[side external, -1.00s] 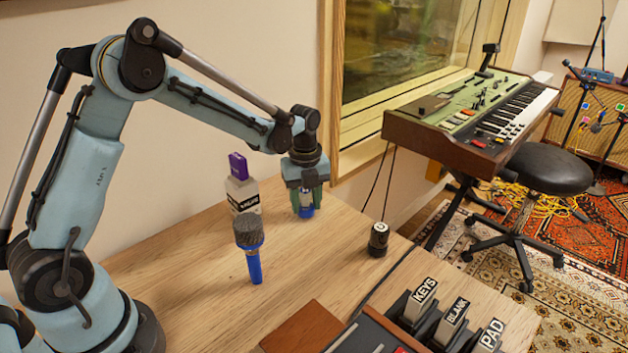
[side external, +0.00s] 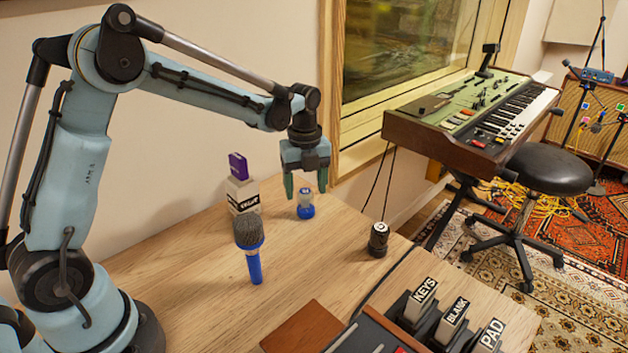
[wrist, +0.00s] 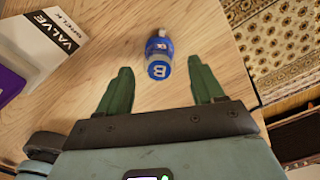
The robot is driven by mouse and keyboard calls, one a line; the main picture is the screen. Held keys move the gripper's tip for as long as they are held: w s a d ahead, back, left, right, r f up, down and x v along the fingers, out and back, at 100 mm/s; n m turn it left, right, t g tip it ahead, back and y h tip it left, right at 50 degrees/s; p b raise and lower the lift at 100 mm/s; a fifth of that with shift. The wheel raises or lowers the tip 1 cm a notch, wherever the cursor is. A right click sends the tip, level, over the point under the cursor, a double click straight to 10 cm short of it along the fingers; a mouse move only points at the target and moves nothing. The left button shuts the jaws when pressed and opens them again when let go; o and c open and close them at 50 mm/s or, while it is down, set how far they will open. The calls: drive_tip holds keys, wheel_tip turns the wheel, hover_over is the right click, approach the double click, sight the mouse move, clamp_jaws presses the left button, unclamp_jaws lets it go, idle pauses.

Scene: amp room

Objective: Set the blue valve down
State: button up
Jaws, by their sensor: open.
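The blue valve (side external: 305,205) stands upright on the wooden table, with a blue top, a clear or pale middle and a blue base. In the wrist view the blue valve (wrist: 159,58) shows its top marked "B", ahead of and between the fingers. My gripper (side external: 306,190) is above the valve, its green fingers apart and empty. The open fingers also show in the wrist view (wrist: 161,80). No finger appears to touch the valve.
A white box (side external: 243,195) lettered "VALVE", with a purple part on top, stands left of the valve. A blue microphone (side external: 252,250) is nearer the camera. A black cylinder (side external: 378,240) stands right, near the table edge. Bare wood (side external: 325,270) lies between.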

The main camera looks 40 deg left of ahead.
sight(306, 192)
wheel_tip(306, 192, up, 8)
drive_tip(key=shift+f, duration=0.1)
idle(0.5)
drive_tip(key=shift+f, duration=4.8)
drive_tip(key=shift+f, duration=0.1)
